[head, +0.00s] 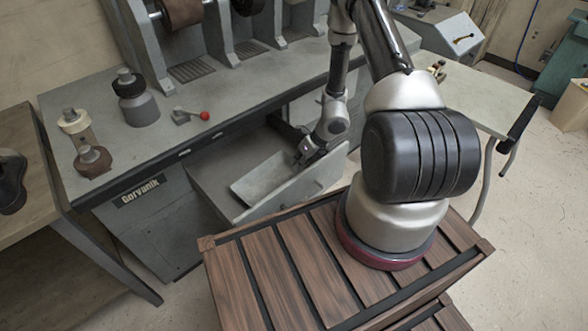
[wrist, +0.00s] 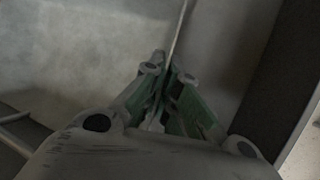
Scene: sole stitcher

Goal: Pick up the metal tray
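The metal tray (head: 270,178) is a grey, shallow, open sheet-metal tray at the front of the machine, below the worktop. My gripper (head: 302,158) reaches down to its right part in the head view. In the wrist view, my gripper (wrist: 165,75) has its green-padded fingers drawn close together. A thin upright edge of the metal tray (wrist: 179,30) runs in between the fingertips, and they look shut on it. The fingertips partly hide the gripped spot. I cannot tell whether the tray is lifted off its support.
The grey machine worktop (head: 235,110) lies behind the tray, with a red-knobbed lever (head: 204,116) and a dark-capped bottle (head: 138,105). A slatted wooden surface (head: 290,255) stands in front, close to the tray. A wooden table (head: 30,190) is at left.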

